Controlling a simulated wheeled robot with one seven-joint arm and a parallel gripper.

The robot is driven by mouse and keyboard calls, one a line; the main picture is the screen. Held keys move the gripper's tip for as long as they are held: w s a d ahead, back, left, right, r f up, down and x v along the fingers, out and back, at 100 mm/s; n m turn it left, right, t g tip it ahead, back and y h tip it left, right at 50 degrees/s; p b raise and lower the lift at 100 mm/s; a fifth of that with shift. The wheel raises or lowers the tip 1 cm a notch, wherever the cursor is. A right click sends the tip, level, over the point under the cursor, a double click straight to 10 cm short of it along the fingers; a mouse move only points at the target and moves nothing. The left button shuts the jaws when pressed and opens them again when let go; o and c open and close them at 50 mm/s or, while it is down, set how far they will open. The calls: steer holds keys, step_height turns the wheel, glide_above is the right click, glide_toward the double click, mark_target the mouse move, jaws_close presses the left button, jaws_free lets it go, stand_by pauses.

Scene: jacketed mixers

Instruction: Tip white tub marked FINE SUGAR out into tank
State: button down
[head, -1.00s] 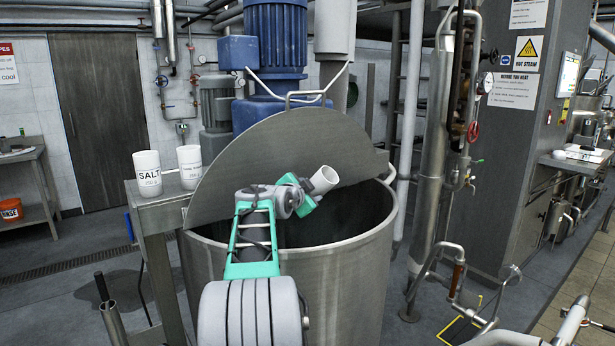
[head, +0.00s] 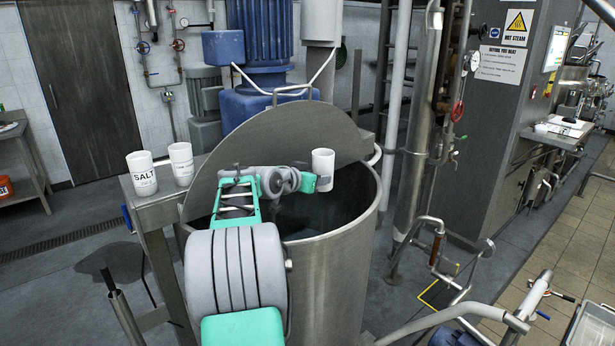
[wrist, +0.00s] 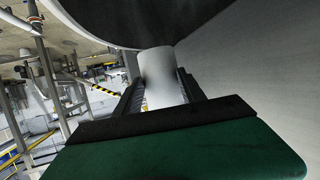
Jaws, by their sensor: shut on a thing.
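My gripper (head: 310,182) is shut on a white tub (head: 323,163), held over the open front part of the steel tank (head: 338,265). The tub stands nearly upright in the head view, with its mouth up. A small grey label patch shows on it, too small to read. In the wrist view the white tub (wrist: 160,72) sits between the dark fingers of my gripper (wrist: 160,92). The tub's inside is hidden. The tank's interior is dark, and its contents cannot be made out.
A raised half-round steel lid (head: 255,150) covers the tank's back part. A tub marked SALT (head: 142,175) and another white tub (head: 181,165) with unreadable lettering stand on a steel side table (head: 165,205). Pipes (head: 440,235) stand right of the tank.

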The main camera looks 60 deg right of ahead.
steer(key=s+a+r+b, duration=0.3)
steer(key=s+a+r, duration=0.1)
steer(key=s, duration=0.4)
steer(key=shift+a+b, duration=0.15)
steer(key=shift+b, duration=0.25)
steer(key=shift+s, duration=0.1)
